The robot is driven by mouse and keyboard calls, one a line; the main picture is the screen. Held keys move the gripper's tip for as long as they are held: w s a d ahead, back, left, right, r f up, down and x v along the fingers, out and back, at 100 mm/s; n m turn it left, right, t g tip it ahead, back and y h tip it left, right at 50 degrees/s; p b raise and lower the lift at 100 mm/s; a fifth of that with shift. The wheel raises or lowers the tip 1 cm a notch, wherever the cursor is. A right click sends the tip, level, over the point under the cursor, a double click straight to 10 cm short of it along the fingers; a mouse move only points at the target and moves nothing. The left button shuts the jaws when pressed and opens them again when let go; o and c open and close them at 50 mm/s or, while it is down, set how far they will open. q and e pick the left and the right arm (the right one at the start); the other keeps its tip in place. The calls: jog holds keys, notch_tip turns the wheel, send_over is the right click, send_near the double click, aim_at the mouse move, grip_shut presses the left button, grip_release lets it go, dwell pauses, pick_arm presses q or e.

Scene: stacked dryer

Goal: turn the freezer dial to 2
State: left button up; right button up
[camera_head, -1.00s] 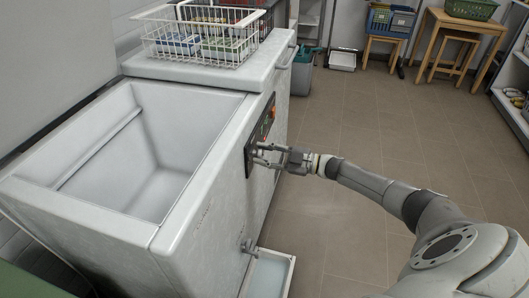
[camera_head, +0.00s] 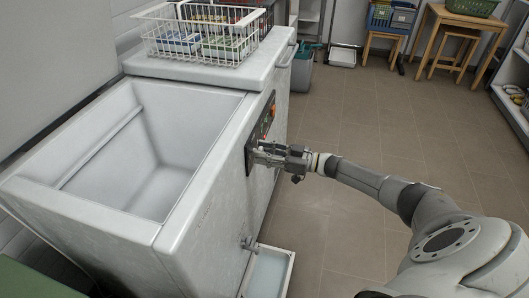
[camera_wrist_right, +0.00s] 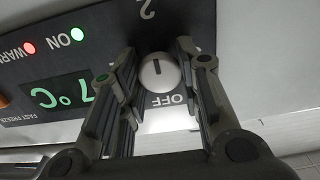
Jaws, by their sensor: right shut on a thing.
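The freezer dial (camera_wrist_right: 158,75) is a round white knob with a dark line on the dark control panel (camera_wrist_right: 110,40). The panel also shows in the head view (camera_head: 262,122) on the freezer's front side. In the wrist view, OFF is printed below the dial and a 2 above it; both read upside down or tilted. The dark line lies on the upper part of the knob, roughly up and down in the picture. My right gripper (camera_head: 258,152) is shut on the dial, one finger on each side. My left gripper is not in view.
The white chest freezer (camera_head: 215,195) has an open, empty-looking compartment. A wire basket (camera_head: 205,48) with packages sits on its back part. A shallow tray (camera_head: 270,272) lies on the floor by a drain tap (camera_head: 249,245). The floor on the right is clear.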

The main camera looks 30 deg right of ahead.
dwell(0.4)
jog(key=o, duration=1.1)
jog(key=shift+c, duration=0.2)
jog(key=v, duration=1.2)
